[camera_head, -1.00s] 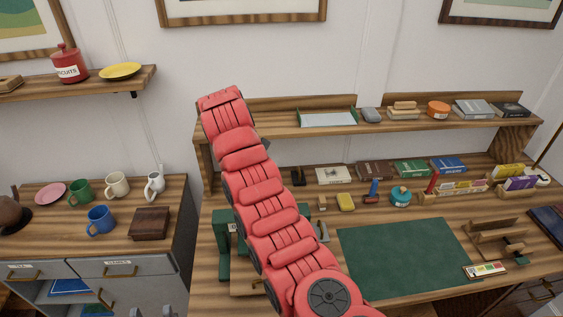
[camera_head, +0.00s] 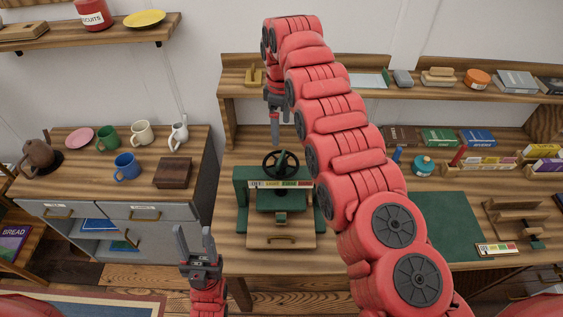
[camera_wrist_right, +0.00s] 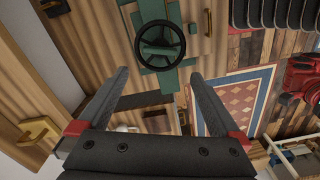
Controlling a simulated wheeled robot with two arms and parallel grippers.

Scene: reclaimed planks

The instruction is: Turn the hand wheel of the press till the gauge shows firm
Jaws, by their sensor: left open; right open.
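The green press (camera_head: 241,205) stands on the wooden bench, left of the green mat. Its dark hand wheel (camera_head: 281,164) sits on top, and it also shows in the right wrist view (camera_wrist_right: 160,45). A gauge strip (camera_head: 280,184) with coloured fields runs across the press front; its reading is too small to tell. My right gripper (camera_head: 279,134) is open and points down above the wheel, apart from it. In the right wrist view the wheel lies beyond the open, empty fingers (camera_wrist_right: 159,74). My left gripper (camera_head: 194,230) is open and empty in front of the bench, left of the press.
My right arm crosses the bench and hides part of it. A shelf (camera_head: 443,88) runs along the back above the bench. A cabinet (camera_head: 85,178) with mugs and a dark wooden box (camera_head: 173,173) stands left.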

